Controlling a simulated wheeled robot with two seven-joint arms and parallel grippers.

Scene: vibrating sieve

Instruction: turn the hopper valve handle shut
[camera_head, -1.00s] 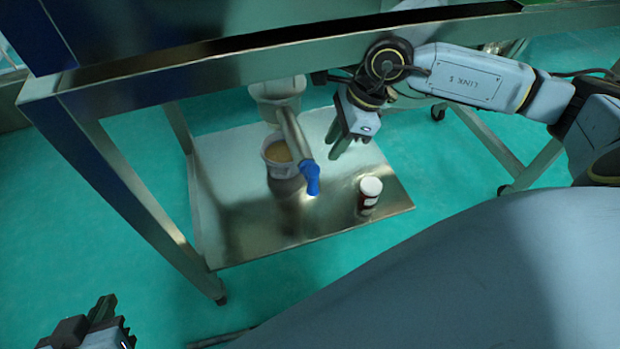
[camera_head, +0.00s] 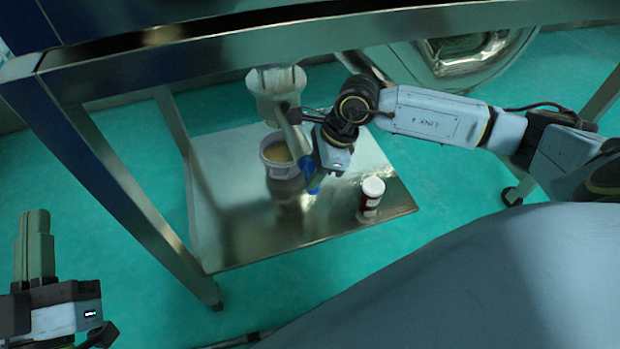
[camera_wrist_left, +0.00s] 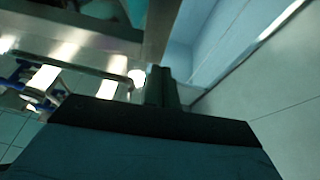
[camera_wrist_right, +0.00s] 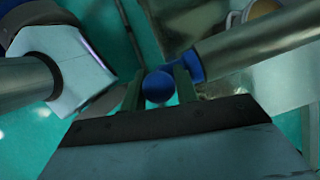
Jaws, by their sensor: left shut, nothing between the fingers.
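The hopper outlet (camera_head: 277,90) is a pale fitting under the table frame. A grey metal handle bar (camera_wrist_right: 250,45) slopes down from it to a blue end (camera_head: 314,184). In the right wrist view the round blue knob (camera_wrist_right: 158,87) lies between the fingers of my right gripper (camera_wrist_right: 159,88). Narrow gaps show at its sides, so the fingers look open around it. In the head view my right gripper (camera_head: 325,170) partly hides the bar and blue end. My left gripper (camera_head: 38,222) is shut and empty at the lower left, far from the handle.
A tub of tan material (camera_head: 277,153) stands on the metal lower shelf (camera_head: 235,215) below the outlet. A white-capped jar (camera_head: 372,190) stands on the shelf to the right. The table's frame beam (camera_head: 190,50) crosses above, and its leg (camera_head: 135,205) stands at the left.

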